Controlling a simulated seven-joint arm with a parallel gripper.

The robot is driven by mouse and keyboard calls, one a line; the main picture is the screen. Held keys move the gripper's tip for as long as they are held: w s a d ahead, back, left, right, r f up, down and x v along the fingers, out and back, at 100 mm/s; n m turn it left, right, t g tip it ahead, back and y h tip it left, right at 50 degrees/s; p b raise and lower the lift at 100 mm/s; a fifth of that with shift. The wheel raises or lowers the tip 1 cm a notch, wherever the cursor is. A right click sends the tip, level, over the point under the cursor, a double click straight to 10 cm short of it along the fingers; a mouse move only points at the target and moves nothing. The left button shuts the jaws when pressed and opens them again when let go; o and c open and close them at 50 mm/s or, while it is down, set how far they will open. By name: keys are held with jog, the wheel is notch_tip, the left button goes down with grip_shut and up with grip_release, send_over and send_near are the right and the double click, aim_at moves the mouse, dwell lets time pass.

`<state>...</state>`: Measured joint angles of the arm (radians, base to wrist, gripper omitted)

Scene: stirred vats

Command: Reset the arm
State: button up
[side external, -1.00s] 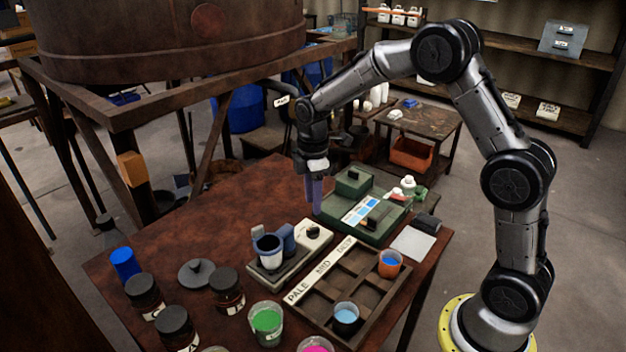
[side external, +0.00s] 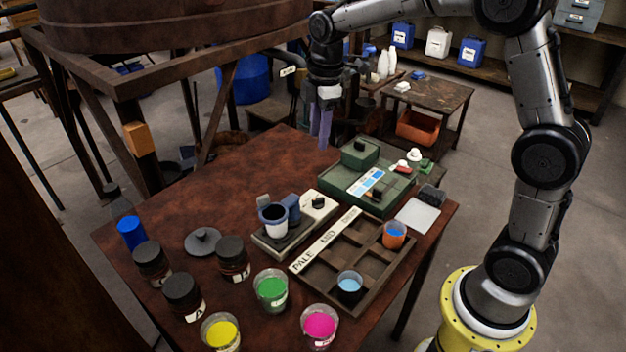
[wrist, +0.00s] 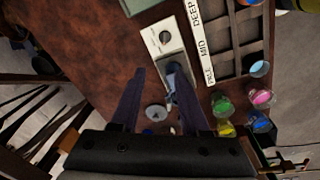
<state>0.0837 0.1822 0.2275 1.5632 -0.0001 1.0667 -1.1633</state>
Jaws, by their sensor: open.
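My gripper (side external: 322,138) hangs above the back of the brown table (side external: 190,205), pointing down. Its two purple fingers are apart with nothing between them. In the wrist view my gripper (wrist: 155,95) shows its fingers spread, with the table below. The stirrer device with a dark cup (side external: 273,216) stands in front of it, and the green instrument box (side external: 372,190) is to its right. My gripper touches neither of them.
Green (side external: 271,290), yellow (side external: 221,332) and pink (side external: 319,326) cups and dark-lidded jars stand at the front. The table's back left is clear.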

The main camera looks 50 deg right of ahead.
jog(key=s+a+r+m+t, duration=0.3)
jog(key=s+r, duration=0.7)
jog(key=s, duration=0.5)
jog(key=s+f+m+t, duration=0.1)
jog(key=s+f+m, duration=0.5)
jog(key=s+m, duration=0.3)
jog(key=shift+s+a, duration=0.3)
jog(key=shift+s, duration=1.15)
jog(key=shift+f, duration=0.1)
